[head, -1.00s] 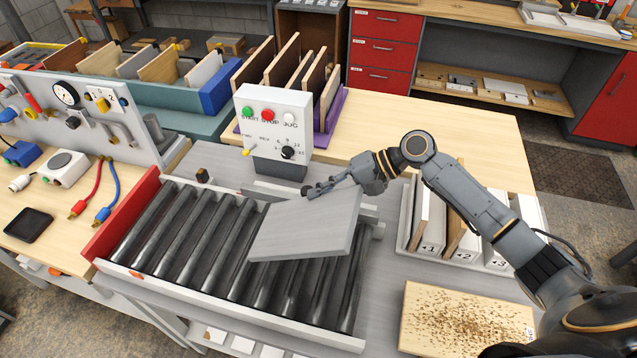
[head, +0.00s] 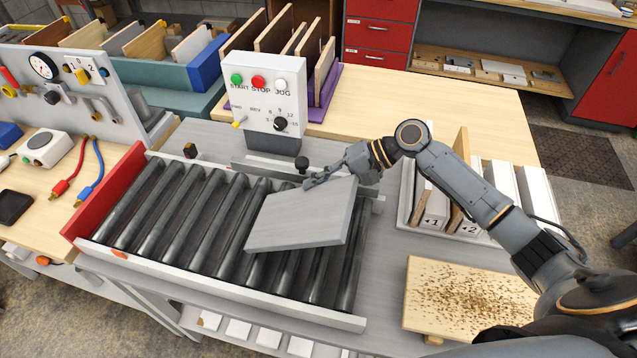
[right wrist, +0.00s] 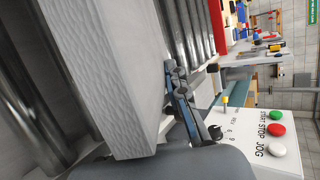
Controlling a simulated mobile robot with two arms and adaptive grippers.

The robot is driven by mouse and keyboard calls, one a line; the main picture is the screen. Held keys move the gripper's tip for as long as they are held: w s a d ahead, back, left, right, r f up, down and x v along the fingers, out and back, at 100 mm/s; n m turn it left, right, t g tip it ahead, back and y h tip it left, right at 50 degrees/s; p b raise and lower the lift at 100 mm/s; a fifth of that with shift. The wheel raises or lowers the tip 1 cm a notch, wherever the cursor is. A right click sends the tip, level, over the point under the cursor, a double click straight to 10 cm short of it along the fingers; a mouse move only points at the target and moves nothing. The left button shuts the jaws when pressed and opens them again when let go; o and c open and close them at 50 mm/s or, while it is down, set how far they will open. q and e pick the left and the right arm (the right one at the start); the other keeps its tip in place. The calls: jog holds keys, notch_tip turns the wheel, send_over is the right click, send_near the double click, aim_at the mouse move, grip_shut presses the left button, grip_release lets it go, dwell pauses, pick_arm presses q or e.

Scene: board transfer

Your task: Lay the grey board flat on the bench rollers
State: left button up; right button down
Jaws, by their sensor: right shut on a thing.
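The grey board (head: 302,217) is over the right half of the bench rollers (head: 190,215) in the head view, close above or touching them; I cannot tell which. It lies nearly level. My right gripper (head: 322,182) is shut on the board's far edge. In the right wrist view the board (right wrist: 105,80) fills the left middle, with a finger of the right gripper (right wrist: 180,95) against it and rollers (right wrist: 25,110) beyond. My left gripper is not in view.
A control box (head: 265,95) with coloured buttons stands behind the rollers, near the gripper. A red end plate (head: 103,200) closes the left end. A rack of numbered boards (head: 432,215) and a speckled board (head: 470,300) lie to the right. Rollers on the left are bare.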

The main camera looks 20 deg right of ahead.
jog(key=shift+f, duration=0.3)
dwell(0.7)
jog(key=c, duration=1.3)
grip_release()
jog(key=shift+o, duration=0.5)
jog(key=shift+f, duration=0.1)
jog(key=shift+r+p, duration=0.3)
jog(key=shift+p, duration=0.45)
jog(key=h+p, duration=0.1)
jog(key=p, duration=0.2)
jog(key=g+h+p, duration=0.1)
jog(key=h+p, duration=0.1)
jog(key=p, duration=0.2)
jog(key=h+p, duration=0.2)
jog(key=p, duration=0.1)
jog(key=shift+s+d+r, duration=0.1)
jog(key=shift+d, duration=0.15)
